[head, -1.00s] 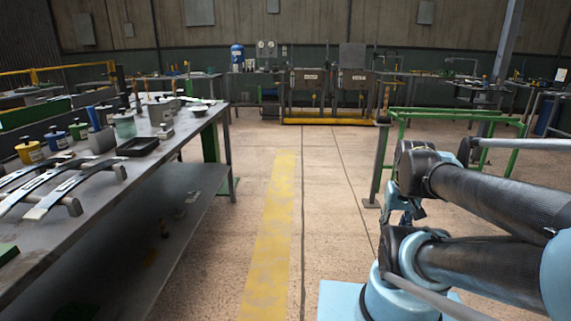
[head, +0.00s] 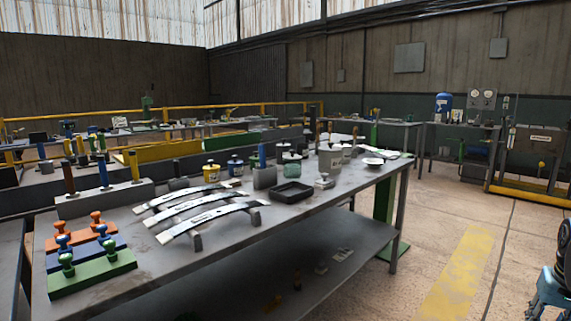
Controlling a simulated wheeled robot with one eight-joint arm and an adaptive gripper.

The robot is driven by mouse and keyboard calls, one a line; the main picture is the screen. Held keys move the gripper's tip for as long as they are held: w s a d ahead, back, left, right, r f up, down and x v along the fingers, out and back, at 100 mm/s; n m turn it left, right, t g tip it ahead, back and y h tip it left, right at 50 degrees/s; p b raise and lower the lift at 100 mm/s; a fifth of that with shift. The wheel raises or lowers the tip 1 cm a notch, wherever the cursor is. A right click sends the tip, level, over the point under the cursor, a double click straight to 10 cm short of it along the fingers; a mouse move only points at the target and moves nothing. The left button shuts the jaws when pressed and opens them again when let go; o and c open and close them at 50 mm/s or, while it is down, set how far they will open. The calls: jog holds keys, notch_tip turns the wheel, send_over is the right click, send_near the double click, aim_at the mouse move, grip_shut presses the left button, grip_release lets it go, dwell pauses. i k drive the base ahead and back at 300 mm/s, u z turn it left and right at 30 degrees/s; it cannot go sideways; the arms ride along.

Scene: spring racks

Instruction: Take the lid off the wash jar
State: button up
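Several lidded jars stand on the long grey workbench (head: 330,187) to the left of the aisle. A greenish jar (head: 292,168) with a knobbed lid stands behind a black tray. A yellow jar (head: 211,174) and a dark blue jar (head: 235,168), also with knobbed lids, stand to its left. Labels are too small to read, so I cannot tell which is the wash jar. All their lids appear to be on. My gripper is not in view; only a piece of my arm shows at the lower right edge.
On the bench, several curved leaf springs (head: 205,215) lie in front of the jars. The black tray (head: 291,192) is near the front edge. Orange, blue and green blocks with knobs (head: 95,270) fill the near left end. Open floor (head: 430,235) lies right of the bench.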

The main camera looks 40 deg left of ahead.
aim_at(291, 156)
jog(key=u, duration=0.5)
jog(key=i, duration=0.9)
jog(key=u, duration=0.95)
jog(key=i, duration=0.3)
jog(key=u, duration=0.05)
